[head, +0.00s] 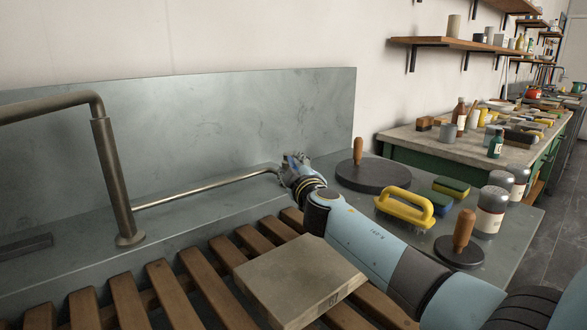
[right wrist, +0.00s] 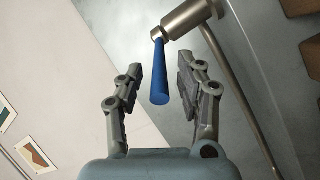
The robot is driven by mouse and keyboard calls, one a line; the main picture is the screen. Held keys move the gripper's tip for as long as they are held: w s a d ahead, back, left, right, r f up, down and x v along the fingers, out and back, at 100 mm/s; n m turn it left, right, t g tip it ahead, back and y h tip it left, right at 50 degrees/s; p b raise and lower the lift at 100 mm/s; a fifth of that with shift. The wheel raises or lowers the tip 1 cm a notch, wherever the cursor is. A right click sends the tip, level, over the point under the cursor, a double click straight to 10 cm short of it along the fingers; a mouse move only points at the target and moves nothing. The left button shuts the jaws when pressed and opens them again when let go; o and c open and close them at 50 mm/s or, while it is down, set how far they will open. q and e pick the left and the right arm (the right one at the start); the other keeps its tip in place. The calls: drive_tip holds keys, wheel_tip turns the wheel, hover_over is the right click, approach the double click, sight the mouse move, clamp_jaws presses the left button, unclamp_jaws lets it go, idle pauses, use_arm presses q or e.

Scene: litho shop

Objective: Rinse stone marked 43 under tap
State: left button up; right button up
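A grey-beige stone slab (head: 300,276) lies flat on the wooden slats. A small dark mark shows on its front edge, too small to read surely. The tap's bent spout pipe (head: 118,180) rises at the left, and a thin pipe (head: 205,189) runs right from near its foot to my right gripper (head: 290,165). In the right wrist view, my right gripper (right wrist: 162,72) is open, with its fingers on either side of a blue lever (right wrist: 160,82) on a metal fitting (right wrist: 187,20). Gaps show between lever and fingers. My left gripper is out of view.
The slatted rack (head: 158,290) fills the front. Right of my arm stand a dark disc with wooden handle (head: 373,176), a yellow-handled brush (head: 404,206), sponges (head: 451,187) and shakers (head: 491,207). A grey backsplash (head: 230,120) stands behind.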

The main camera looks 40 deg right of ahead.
drive_tip(key=shift+c, duration=0.2)
clamp_jaws()
drive_tip(key=shift+s+d+n+t+y+b, duration=0.15)
drive_tip(key=shift+d+n+y, duration=0.8)
drive_tip(key=shift+y, duration=0.6)
drive_tip(key=shift+s+d+n+t+y+b, duration=0.1)
drive_tip(key=shift+s+d+n+y, duration=0.1)
drive_tip(key=shift+d+n+y, duration=0.85)
drive_tip(key=shift+s+d+n+t+y+b, duration=0.15)
drive_tip(key=shift+d+n+y, duration=0.35)
drive_tip(key=shift+n+y, duration=1.1)
drive_tip(key=shift+m+y, duration=0.5)
drive_tip(key=shift+y, duration=0.1)
drive_tip(key=shift+o, duration=0.2)
unclamp_jaws()
